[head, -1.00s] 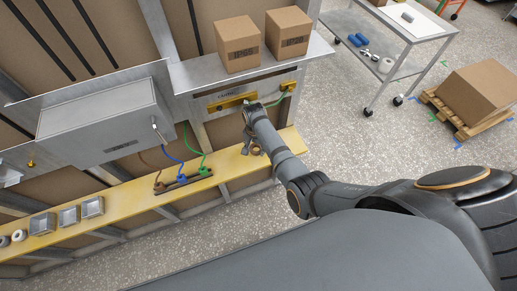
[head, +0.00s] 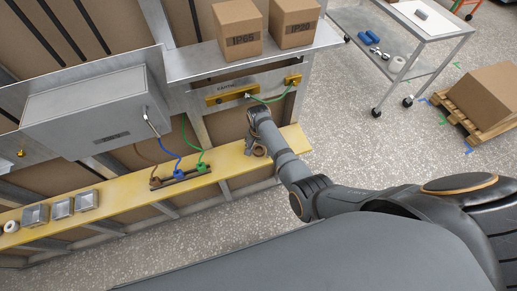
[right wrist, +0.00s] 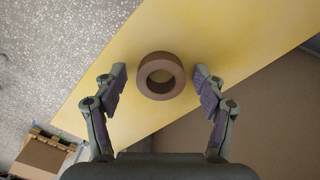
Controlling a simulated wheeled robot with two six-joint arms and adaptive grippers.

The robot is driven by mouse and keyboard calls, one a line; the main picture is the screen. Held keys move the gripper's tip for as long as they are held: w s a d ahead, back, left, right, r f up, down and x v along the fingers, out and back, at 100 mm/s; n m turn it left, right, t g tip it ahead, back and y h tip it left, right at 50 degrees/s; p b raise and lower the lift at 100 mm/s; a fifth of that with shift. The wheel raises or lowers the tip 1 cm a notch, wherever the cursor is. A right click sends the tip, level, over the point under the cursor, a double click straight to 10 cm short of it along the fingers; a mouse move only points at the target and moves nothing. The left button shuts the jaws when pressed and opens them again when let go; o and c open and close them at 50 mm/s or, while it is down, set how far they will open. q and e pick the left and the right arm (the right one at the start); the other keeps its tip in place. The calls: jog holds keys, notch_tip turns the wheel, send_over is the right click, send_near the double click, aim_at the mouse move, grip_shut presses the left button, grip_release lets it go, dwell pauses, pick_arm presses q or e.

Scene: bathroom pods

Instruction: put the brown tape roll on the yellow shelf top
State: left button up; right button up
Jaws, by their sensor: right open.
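The brown tape roll (right wrist: 143,77) lies flat on the yellow shelf top (right wrist: 115,55), seen from above in the right wrist view. In the head view the roll (head: 260,151) is partly hidden beside my right gripper (head: 250,145), near the right end of the yellow shelf (head: 130,189). My right gripper (right wrist: 161,84) is open above the shelf. Its fingers are on either side of the roll, with a visible gap on each side. My left gripper is not in view.
A grey box (head: 95,112) is mounted above the shelf. Blue and green hooked cables end in a dark holder (head: 180,178) on the shelf, left of the gripper. Small metal boxes (head: 62,209) stand further left. Two cartons (head: 238,30) sit on the upper ledge.

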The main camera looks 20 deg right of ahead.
aim_at(259, 150)
jog(key=shift+r, duration=0.2)
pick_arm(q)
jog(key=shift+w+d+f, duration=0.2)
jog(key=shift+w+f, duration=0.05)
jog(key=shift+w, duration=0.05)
pick_arm(e)
notch_tip(259, 150, up, 12)
dwell(0.4)
